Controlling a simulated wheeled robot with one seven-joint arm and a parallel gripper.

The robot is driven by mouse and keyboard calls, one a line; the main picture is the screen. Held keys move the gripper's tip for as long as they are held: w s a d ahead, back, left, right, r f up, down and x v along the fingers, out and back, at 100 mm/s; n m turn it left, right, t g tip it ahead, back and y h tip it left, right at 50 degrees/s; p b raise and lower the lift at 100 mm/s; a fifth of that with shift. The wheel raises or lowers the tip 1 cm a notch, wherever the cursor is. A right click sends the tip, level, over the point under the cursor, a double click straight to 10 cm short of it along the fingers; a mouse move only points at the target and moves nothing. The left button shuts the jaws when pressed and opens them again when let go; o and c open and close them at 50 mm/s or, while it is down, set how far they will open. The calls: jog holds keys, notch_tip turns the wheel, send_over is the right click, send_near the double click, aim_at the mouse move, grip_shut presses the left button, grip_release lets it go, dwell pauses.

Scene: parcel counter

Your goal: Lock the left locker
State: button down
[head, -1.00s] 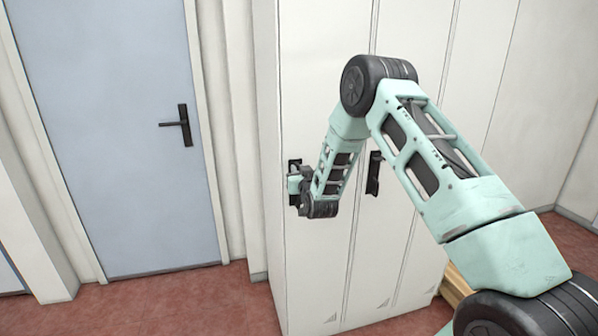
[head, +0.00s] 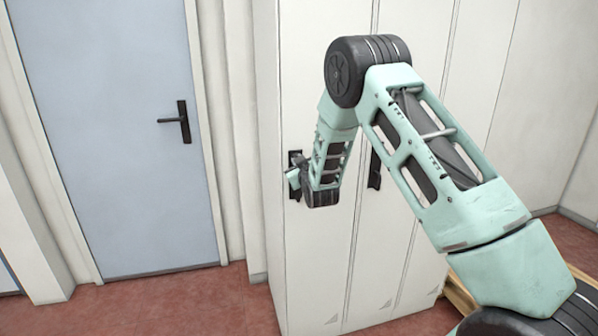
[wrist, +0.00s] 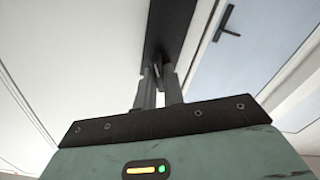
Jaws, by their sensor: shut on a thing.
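The left locker (head: 308,250) is the leftmost tall white door of the cabinet, and it looks closed. Its black handle plate (head: 295,158) shows just above my gripper (head: 293,182), partly covered by it. In the wrist view the dark plate (wrist: 168,28) runs up from my fingers. There my gripper (wrist: 158,75) has its two fingers close together around a small dark part at the plate, which I take as the left locker's handle. Most of that part is hidden between the fingers. My gripper looks tilted in the head view.
Another locker handle (head: 375,170) is just right of my forearm, partly hidden. A blue-grey door (head: 110,130) with a black lever (head: 183,122) stands to the left. Red floor (head: 160,305) is clear in front of it. A wooden edge (head: 462,292) shows at the lower right.

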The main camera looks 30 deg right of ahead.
jog(key=n+b, duration=0.2)
jog(key=n, duration=0.2)
jog(key=n+b, duration=0.3)
jog(key=n, duration=0.1)
jog(key=n+b, duration=0.3)
jog(key=n, duration=0.1)
jog(key=shift+a+f+n, duration=0.1)
jog(key=shift+f+n, duration=0.15)
jog(key=shift+n, duration=0.15)
dwell(0.3)
jog(key=c, duration=1.5)
grip_release()
jog(key=shift+s, duration=0.1)
jog(key=b+v, duration=0.2)
jog(key=v, duration=1.5)
jog(key=shift+a+r, duration=0.1)
